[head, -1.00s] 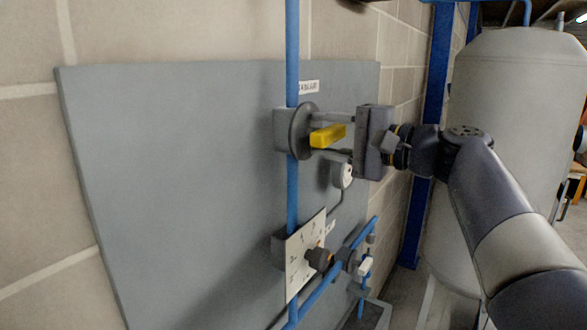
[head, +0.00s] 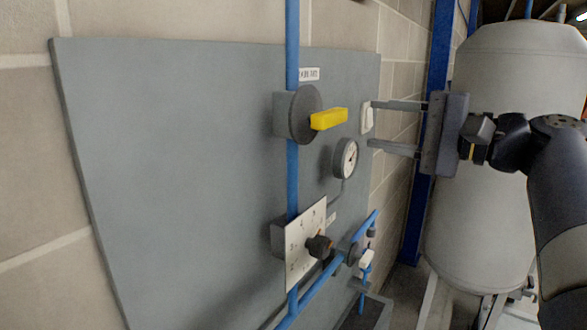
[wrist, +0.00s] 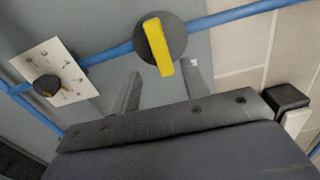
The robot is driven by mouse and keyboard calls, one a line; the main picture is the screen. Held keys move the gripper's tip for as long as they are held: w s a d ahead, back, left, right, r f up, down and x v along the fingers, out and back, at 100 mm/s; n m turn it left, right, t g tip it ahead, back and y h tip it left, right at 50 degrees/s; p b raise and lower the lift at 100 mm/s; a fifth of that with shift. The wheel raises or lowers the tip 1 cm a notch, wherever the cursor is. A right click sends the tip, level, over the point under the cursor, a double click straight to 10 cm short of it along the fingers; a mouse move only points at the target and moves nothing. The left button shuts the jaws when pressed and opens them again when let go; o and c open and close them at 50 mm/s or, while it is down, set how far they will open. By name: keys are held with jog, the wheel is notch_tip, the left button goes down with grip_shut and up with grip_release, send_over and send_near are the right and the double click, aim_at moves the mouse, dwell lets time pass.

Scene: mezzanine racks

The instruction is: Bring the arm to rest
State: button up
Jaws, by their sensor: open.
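My gripper (head: 370,123) is open and empty in the head view, its two fingers pointing left toward the grey panel (head: 180,180). It is to the right of a round dark valve with a yellow handle (head: 329,119), apart from it. In the wrist view my gripper's fingers (wrist: 160,90) reach up toward the panel, and the yellow handle (wrist: 158,46) shows beyond them. My arm extends to the right edge of the head view.
A gauge (head: 346,158), a white switch (head: 367,117), a dial plate with a dark knob (head: 319,246) and blue pipes (head: 292,190) are on the panel. A large pale tank (head: 500,220) stands behind my arm. A blue post (head: 432,100) is between wall and tank.

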aim_at(337, 119)
jog(key=p+x, duration=0.3)
jog(key=x, duration=0.6)
jog(key=shift+w+a+r, duration=0.1)
jog(key=shift+a, duration=0.15)
jog(key=shift+w+a+f, duration=0.2)
jog(key=shift+f, duration=0.05)
jog(key=shift+n+b, duration=0.4)
jog(key=shift+n, duration=0.2)
jog(key=n+b, duration=0.1)
jog(key=n, duration=0.2)
jog(key=shift+d+n, duration=0.1)
jog(key=shift+n, duration=0.3)
jog(key=shift+r+n+b, duration=0.15)
jog(key=shift+n+b, duration=0.3)
jog(key=shift+n, duration=1.55)
jog(key=shift+s, duration=0.1)
